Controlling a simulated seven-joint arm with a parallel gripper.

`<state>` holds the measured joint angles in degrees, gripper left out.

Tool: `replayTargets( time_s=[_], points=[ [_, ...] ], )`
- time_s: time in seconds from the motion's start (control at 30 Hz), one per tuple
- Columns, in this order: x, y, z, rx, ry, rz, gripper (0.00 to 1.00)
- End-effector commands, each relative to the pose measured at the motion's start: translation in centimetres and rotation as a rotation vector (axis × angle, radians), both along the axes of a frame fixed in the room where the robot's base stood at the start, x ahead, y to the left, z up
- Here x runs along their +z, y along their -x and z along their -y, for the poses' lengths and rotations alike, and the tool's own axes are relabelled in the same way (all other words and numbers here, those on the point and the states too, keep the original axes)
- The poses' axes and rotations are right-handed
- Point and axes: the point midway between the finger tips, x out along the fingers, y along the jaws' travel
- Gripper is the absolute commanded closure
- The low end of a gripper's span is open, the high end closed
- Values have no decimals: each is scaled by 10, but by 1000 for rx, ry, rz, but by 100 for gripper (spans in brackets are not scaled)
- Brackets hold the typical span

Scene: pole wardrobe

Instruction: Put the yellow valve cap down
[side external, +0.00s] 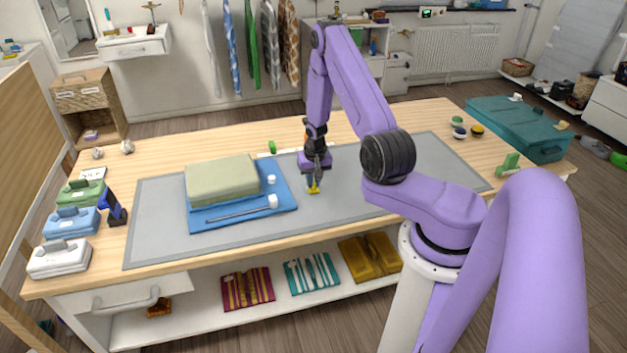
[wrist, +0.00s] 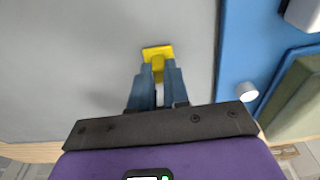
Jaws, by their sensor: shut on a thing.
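The yellow valve cap (side external: 314,189) is between the fingertips of my gripper (side external: 316,181), over the grey mat (side external: 345,215) just right of the blue folder-like sheet. In the wrist view the cap (wrist: 157,53) shows a flat yellow end sticking out past the two blue-grey fingers, with a narrower part between them. My gripper (wrist: 158,75) is shut on that narrower part. The cap is close to the mat; I cannot tell whether it touches it. The fingers hide part of the cap.
A blue sheet (side external: 238,222) bears a pale green block (side external: 222,177), a rod and small white pieces. Several small round items, one a yellow-and-dark disc (side external: 477,129), sit at the back right near a teal case (side external: 518,125). The mat's right part is clear.

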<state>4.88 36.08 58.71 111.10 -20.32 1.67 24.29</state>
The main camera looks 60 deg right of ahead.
Motion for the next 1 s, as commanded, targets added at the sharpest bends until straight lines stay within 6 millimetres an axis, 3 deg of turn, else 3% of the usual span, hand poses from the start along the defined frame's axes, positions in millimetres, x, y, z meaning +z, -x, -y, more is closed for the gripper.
replayTargets(
  time_s=[0.23, 0.27, 0.3, 0.33, 0.73, 1.0],
  points=[
    [-3, 0, 0, 0, -1, -1, 100],
    [-3, 0, 0, 0, 0, 0, 75],
    [-3, 0, 0, 0, 0, 0, 62],
    [-3, 0, 0, 0, 0, 0, 59],
    [2, 0, 0, 0, 0, 0, 59],
    [35, 3, -3, 0, 2, 2, 59]
  ],
)
